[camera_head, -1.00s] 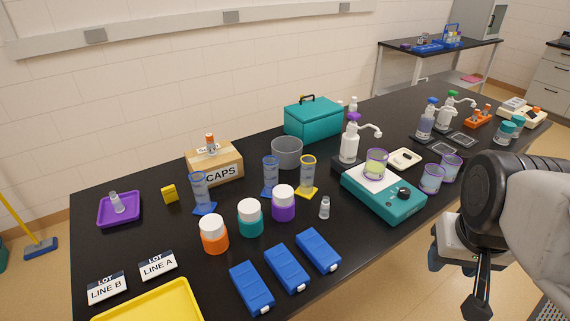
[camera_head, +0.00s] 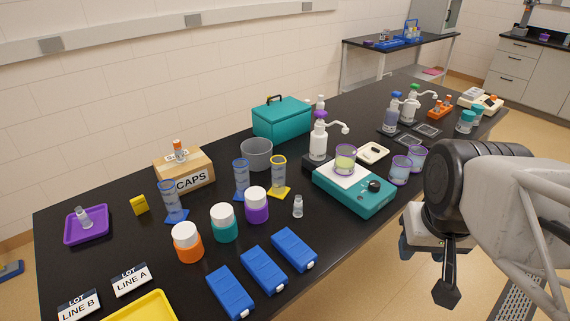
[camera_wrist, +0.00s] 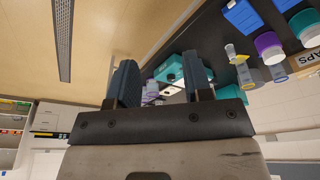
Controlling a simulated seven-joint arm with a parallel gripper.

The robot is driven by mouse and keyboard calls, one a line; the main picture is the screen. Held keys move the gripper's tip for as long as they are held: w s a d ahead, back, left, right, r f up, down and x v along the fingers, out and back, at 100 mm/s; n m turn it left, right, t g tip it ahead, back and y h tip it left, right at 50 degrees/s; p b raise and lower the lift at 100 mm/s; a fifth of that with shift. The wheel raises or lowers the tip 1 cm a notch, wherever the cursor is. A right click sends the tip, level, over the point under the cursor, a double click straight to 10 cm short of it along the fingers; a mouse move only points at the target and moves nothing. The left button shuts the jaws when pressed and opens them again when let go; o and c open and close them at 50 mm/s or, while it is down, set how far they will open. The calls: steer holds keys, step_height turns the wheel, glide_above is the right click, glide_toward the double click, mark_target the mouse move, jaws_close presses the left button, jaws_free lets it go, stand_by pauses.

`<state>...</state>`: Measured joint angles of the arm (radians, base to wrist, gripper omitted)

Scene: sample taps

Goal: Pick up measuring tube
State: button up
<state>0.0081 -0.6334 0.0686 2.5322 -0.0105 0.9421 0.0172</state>
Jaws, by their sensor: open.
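Three clear measuring tubes stand upright on the black bench in the head view: a blue-based one (camera_head: 170,201) at left, another blue-based one (camera_head: 241,179) in the middle, and a yellow-based one (camera_head: 278,176) just right of it. The frames do not show which one is the task's. The yellow-based tube (camera_wrist: 243,75) and a blue-based tube (camera_wrist: 277,73) also show at the right of the wrist view. My gripper (camera_wrist: 158,82) is open and empty, its two dark fingers apart. In the head view it is off the bench's near right edge, well away from the tubes.
White-capped jars, orange (camera_head: 188,247), teal (camera_head: 223,225) and purple (camera_head: 256,209), stand before the tubes. A grey beaker (camera_head: 257,155), caps box (camera_head: 184,172) and teal case (camera_head: 283,119) stand behind. A teal scale (camera_head: 355,193) is between the tubes and my arm.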

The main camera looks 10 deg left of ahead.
steer(key=o, duration=0.5)
steer(key=shift+o, duration=0.2)
steer(key=m+t+y, duration=0.4)
steer(key=m+y, duration=0.3)
steer(key=m, duration=1.9)
glide_above(278, 176)
steer(key=d, duration=0.3)
step_height(278, 176, down, 10)
steer(key=shift+s+f, duration=0.2)
steer(key=shift+s, duration=0.2)
steer(key=shift+x, duration=1.3)
